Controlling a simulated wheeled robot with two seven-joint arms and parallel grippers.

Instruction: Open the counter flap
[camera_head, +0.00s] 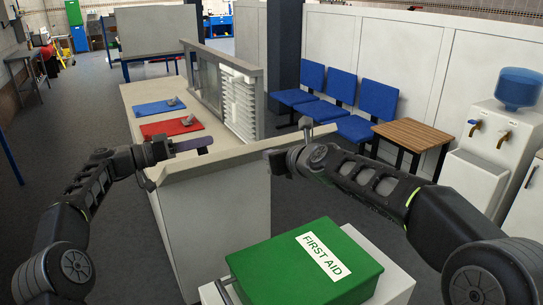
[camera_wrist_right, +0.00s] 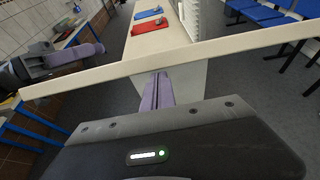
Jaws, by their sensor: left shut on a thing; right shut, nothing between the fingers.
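The counter flap (camera_head: 235,154) shows in the head view as a pale panel with a cream edge at the near end of the counter (camera_head: 148,96). In the right wrist view its long cream edge (camera_wrist_right: 235,52) runs across the picture. My left gripper (camera_head: 192,145) is at the flap's left part, its fingers shut; the grip itself is hard to see. It also shows in the right wrist view (camera_wrist_right: 85,52). My right gripper (camera_wrist_right: 160,84) is shut and empty, its fingertips close to the flap's edge; I cannot tell whether they touch.
A green first aid box (camera_head: 305,265) stands on a white cabinet in front. Blue (camera_head: 158,107) and red (camera_head: 171,127) mats lie on the counter. Blue chairs (camera_head: 343,84), a wooden table (camera_head: 413,134) and a water dispenser (camera_head: 480,165) stand at right. Grey floor is clear at left.

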